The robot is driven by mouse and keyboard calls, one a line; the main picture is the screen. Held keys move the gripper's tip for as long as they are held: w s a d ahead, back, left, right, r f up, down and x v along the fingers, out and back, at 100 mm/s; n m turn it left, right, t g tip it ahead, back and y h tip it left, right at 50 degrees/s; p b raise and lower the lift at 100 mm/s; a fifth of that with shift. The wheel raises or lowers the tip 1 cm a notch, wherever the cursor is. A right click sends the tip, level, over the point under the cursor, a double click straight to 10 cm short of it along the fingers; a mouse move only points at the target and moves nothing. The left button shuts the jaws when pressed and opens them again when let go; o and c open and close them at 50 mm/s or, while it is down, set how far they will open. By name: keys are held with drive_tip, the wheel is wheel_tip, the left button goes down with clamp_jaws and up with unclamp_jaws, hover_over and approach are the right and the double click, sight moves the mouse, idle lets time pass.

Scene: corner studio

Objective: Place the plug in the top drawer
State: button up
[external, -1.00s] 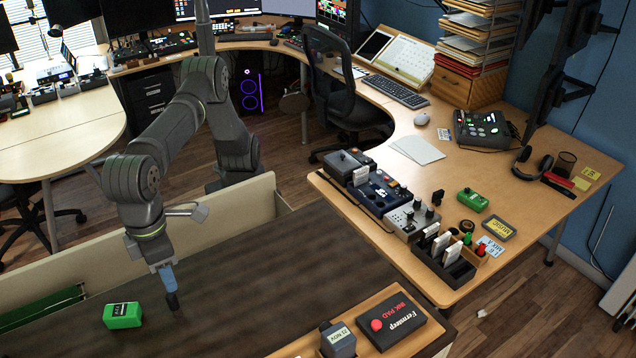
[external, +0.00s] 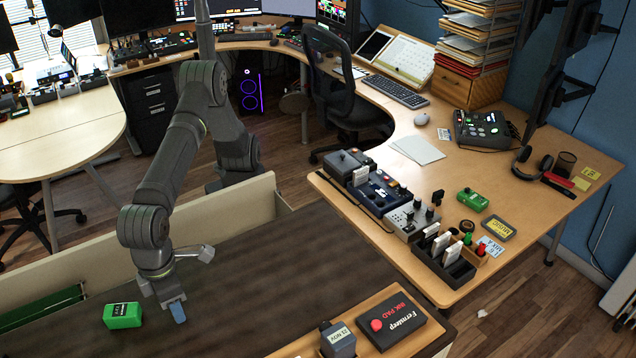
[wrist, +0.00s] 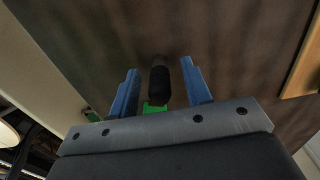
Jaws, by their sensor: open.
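In the wrist view, a dark rounded piece with a green end, apparently the plug (wrist: 160,85), lies between my two blue fingers on the brown tabletop. Gaps show on both sides of it. My gripper (wrist: 160,88) is open around it. In the external view my gripper (external: 177,312) is low over the dark tabletop, just right of a green box (external: 122,315); the plug is hidden there. A dark drawer unit (external: 152,92) stands under the desk at the back left. A wooden drawer (external: 455,88) sits below the paper trays; I cannot tell which is the task's drawer.
A wooden tray (external: 283,352) with a date stamp (external: 338,340) and an ink pad box (external: 390,318) is to the right on the dark tabletop. A raised pale panel (external: 235,210) runs along its back edge. The tabletop between gripper and tray is clear.

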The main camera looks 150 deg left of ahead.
clamp_jaws()
drive_tip(key=shift+r, duration=0.15)
wheel_tip(320, 180, up, 4)
drive_tip(key=shift+r, duration=0.15)
drive_tip(key=s+d+r, duration=0.5)
drive_tip(key=s+r, duration=0.2)
drive_tip(key=s, duration=0.4)
drive_tip(key=n, duration=1.3)
approach(338, 251)
drive_tip(key=d, duration=1.2)
drive_tip(key=shift+d+f, duration=0.15)
drive_tip(key=shift+d, duration=0.25)
drive_tip(key=a+n, duration=0.1)
drive_tip(key=a, duration=0.3)
drive_tip(key=a+f+n, duration=0.1)
drive_tip(key=a+n, duration=0.1)
drive_tip(key=a, duration=0.2)
drive_tip(key=a+f+n, duration=0.1)
drive_tip(key=a+n, duration=0.1)
drive_tip(key=a, duration=0.3)
drive_tip(key=shift+f, duration=0.2)
drive_tip(key=shift+d, duration=0.1)
